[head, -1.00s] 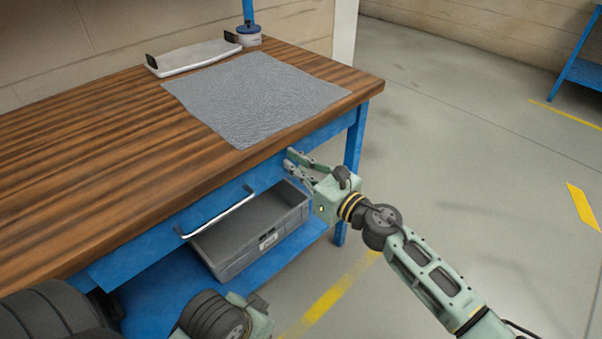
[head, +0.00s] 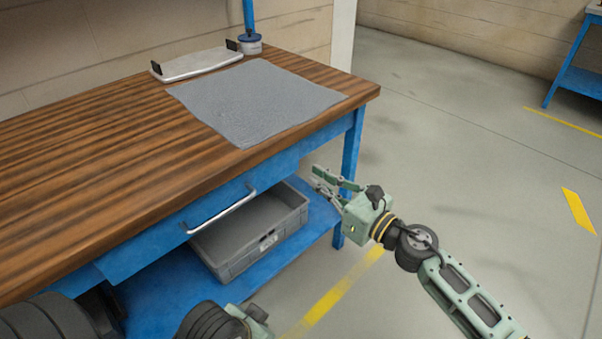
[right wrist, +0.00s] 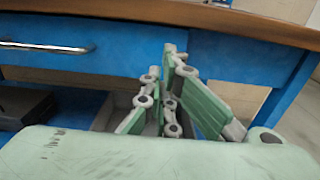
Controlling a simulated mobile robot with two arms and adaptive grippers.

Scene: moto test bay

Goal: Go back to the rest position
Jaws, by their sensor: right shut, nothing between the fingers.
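My right gripper (head: 318,178) is in front of the right end of the workbench, below the top's edge and clear of the drawer front. Its green and grey fingers are shut with nothing between them. In the right wrist view the fingers (right wrist: 176,58) come together in front of the blue drawer front. Part of my left arm (head: 225,322) shows at the bottom edge of the head view, but its fingers do not show.
The wooden workbench (head: 90,170) carries a grey mat (head: 258,102) and a pale tray (head: 197,64). Its drawer handle (head: 222,208) juts out. A grey crate (head: 250,240) sits on the blue lower shelf (head: 160,290). The floor (head: 460,170) to the right is clear.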

